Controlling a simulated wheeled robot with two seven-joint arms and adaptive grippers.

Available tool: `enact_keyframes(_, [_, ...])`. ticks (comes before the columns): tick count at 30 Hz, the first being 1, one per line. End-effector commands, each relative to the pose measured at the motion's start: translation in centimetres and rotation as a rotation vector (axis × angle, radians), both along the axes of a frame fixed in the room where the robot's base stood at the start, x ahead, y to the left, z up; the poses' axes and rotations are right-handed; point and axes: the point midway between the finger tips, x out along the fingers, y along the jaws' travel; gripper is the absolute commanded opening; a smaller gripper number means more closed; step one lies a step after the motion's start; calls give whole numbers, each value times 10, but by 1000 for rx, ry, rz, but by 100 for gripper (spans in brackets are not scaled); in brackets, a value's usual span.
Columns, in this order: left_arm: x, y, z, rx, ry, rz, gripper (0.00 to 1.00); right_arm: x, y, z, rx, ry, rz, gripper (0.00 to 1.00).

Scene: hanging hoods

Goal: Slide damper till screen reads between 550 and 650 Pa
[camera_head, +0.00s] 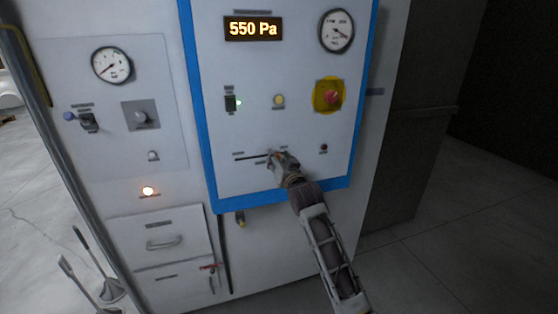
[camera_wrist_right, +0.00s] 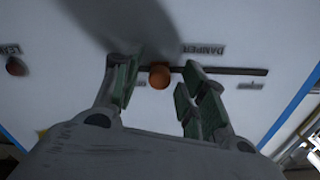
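The screen (camera_head: 253,28) at the top of the blue-edged panel reads 550 Pa in yellow digits. The damper slot (camera_head: 250,157) is a dark horizontal line low on the panel; in the head view it runs left from my right gripper (camera_head: 281,157). In the wrist view, the round orange-brown damper knob (camera_wrist_right: 159,77) stands between the two green-grey fingers of my right gripper (camera_wrist_right: 161,70). The fingers are apart, with a gap showing on each side of the knob. The slot (camera_wrist_right: 235,71) runs right from the knob there. My left gripper is not in view.
A red button on a yellow plate (camera_head: 328,95), a pale button (camera_head: 279,100) and a switch (camera_head: 231,103) sit above the slot. A small dark knob (camera_head: 324,148) is to its right. A round gauge (camera_head: 337,31) is beside the screen. Drawers (camera_head: 160,242) are at lower left.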

Motion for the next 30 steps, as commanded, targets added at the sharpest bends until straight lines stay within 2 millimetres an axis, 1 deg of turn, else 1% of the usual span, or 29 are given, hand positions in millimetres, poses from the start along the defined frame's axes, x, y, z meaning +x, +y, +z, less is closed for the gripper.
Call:
enact_keyframes(1, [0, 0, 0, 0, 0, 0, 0, 0, 0, 0, 0, 0, 0, 37])
enact_keyframes(9, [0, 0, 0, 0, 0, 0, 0, 0, 0, 0, 0, 0, 0, 2])
enact_keyframes(10, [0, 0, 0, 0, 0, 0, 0, 0, 0, 0, 0, 1, 0, 0])
enact_keyframes(20, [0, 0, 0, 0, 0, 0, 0, 0, 0, -1, -1, 3, 0, 0])
enact_keyframes(30, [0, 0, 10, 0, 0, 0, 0, 3, -8, -1, -2, 5, -1, 0])
